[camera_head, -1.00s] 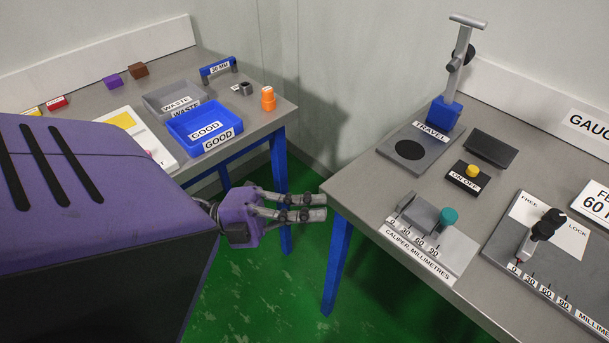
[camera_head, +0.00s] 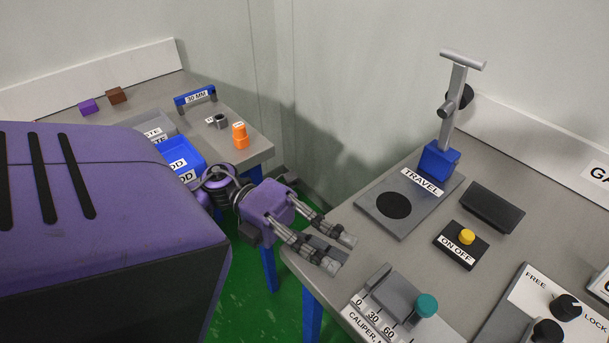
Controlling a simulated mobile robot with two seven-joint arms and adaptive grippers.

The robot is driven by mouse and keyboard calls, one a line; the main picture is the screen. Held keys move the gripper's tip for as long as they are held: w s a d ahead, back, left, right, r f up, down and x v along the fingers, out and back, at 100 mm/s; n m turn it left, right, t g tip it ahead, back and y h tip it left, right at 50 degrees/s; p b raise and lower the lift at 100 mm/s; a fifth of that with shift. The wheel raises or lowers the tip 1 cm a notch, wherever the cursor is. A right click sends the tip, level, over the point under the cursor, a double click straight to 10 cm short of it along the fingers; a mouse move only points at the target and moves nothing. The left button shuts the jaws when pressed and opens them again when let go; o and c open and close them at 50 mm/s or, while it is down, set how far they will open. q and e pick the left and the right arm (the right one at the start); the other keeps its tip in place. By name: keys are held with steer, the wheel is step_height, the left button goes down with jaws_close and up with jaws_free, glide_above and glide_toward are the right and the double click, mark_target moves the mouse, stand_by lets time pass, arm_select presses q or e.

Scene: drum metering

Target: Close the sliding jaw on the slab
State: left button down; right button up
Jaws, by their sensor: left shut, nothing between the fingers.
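The caliper (camera_head: 352,306) lies on the right-hand table at the bottom of the view, cut off by the lower edge. Its scale reads 0, 30, 60. A grey slab (camera_head: 398,298) lies on it beside an upright grey jaw (camera_head: 378,276). A teal knob (camera_head: 427,305) stands at the slab's right end, marking the sliding jaw, whose body is mostly hidden. Any gap between slab and sliding jaw is too small to tell. My left gripper (camera_head: 338,254) is shut and empty, over the table's near-left corner, up and left of the caliper and apart from it. My right gripper is not in view.
Behind the caliper stand the travel stand (camera_head: 438,160), a black ON OFF box (camera_head: 460,245) and a dark tilted block (camera_head: 491,208). A FREE/LOCK panel (camera_head: 540,292) lies to the right. The left table (camera_head: 255,151) holds trays and small blocks. A floor gap separates the tables.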

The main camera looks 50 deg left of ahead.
mark_target(418, 298)
arm_select(q)
steer(key=p+x, duration=0.1)
steer(key=x, duration=0.8)
steer(key=shift+w+d+p, duration=0.15)
steer(key=shift+d+p, duration=0.15)
steer(key=shift+d, duration=0.05)
steer(key=shift+w+d, duration=0.15)
steer(key=shift+d, duration=0.3)
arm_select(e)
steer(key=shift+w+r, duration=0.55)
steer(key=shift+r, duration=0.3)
